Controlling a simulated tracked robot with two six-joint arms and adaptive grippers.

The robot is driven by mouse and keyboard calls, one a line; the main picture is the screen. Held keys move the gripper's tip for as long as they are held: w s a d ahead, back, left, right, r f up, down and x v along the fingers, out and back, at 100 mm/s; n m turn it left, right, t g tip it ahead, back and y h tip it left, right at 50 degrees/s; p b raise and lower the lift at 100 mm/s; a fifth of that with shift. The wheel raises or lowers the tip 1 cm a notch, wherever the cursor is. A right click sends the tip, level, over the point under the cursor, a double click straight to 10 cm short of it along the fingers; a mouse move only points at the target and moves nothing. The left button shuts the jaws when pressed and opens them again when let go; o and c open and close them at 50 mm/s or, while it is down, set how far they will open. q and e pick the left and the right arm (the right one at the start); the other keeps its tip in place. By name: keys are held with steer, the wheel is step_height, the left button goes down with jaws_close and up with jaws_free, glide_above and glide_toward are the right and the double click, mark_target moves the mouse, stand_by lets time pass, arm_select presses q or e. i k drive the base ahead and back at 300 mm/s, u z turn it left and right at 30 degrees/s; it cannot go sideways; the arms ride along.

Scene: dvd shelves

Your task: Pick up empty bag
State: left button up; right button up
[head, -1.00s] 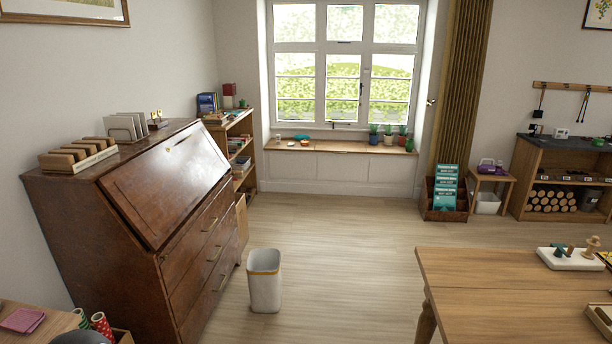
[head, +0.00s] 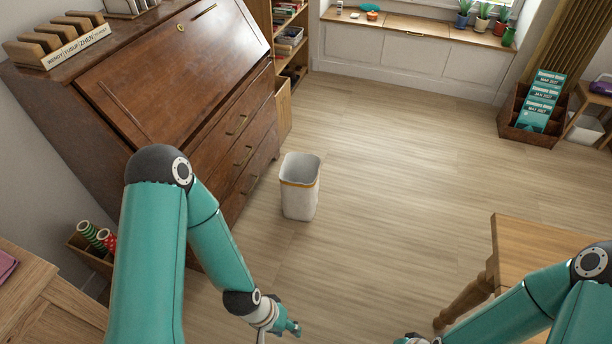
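I cannot make out an empty bag for certain in the head view. A white bin (head: 299,200) with a yellow band near its rim stands upright on the floor, just right of the dark wooden desk; I see nothing sticking out of it. My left gripper (head: 287,327) is low in the picture, below the bin and apart from it. Its fingers are partly cut off, and nothing shows in them. My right gripper (head: 412,340) barely shows at the bottom edge, left of the table.
The bureau desk (head: 190,110) fills the upper left. A wooden table (head: 540,245) stands at the lower right, with a turned leg. A box with rolls (head: 92,255) is at the left. A brochure box (head: 530,135) is far right. The floor around the bin is clear.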

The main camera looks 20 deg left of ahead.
mark_target(300, 174)
steer(key=z, duration=0.1)
steer(key=i, duration=2.1)
steer(key=u, duration=1.4)
steer(key=i, duration=0.5)
steer(key=z, duration=0.3)
steer(key=k, duration=0.5)
steer(key=u, duration=0.1)
